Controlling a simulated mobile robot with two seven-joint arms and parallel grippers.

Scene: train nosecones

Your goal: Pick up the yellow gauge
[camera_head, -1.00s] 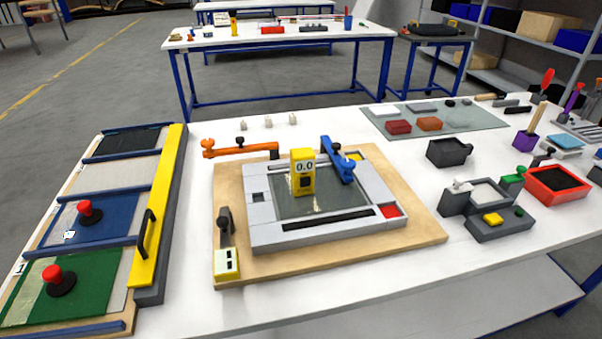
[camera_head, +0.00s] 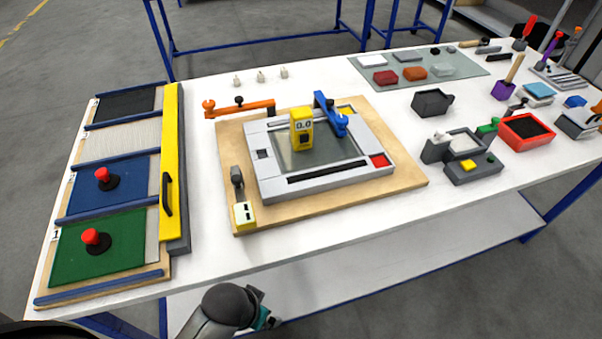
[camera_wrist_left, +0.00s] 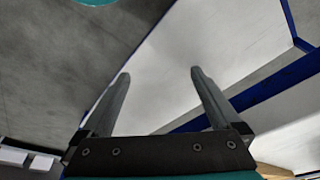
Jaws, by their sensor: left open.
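The yellow gauge (camera_head: 301,130), with a small display reading 0.0, stands upright on the glass plate of a grey frame (camera_head: 269,181) on a wooden board (camera_head: 405,183). A blue clamp (camera_head: 331,116) stands just right of it. My left gripper (camera_wrist_left: 158,75) is open and empty in the left wrist view, over the white lower shelf and grey floor. In the head view, part of my left arm (camera_head: 228,308) shows at the bottom, in front of the table's front edge and well short of the gauge. My right gripper is not in view.
A sanding board with a yellow rail (camera_head: 171,140) and two red-knobbed blocks lies at the left. An orange clamp (camera_head: 240,109) and a yellow-white block (camera_head: 244,215) flank the frame. Grey and red containers (camera_head: 527,132) stand at the right. The front table strip is clear.

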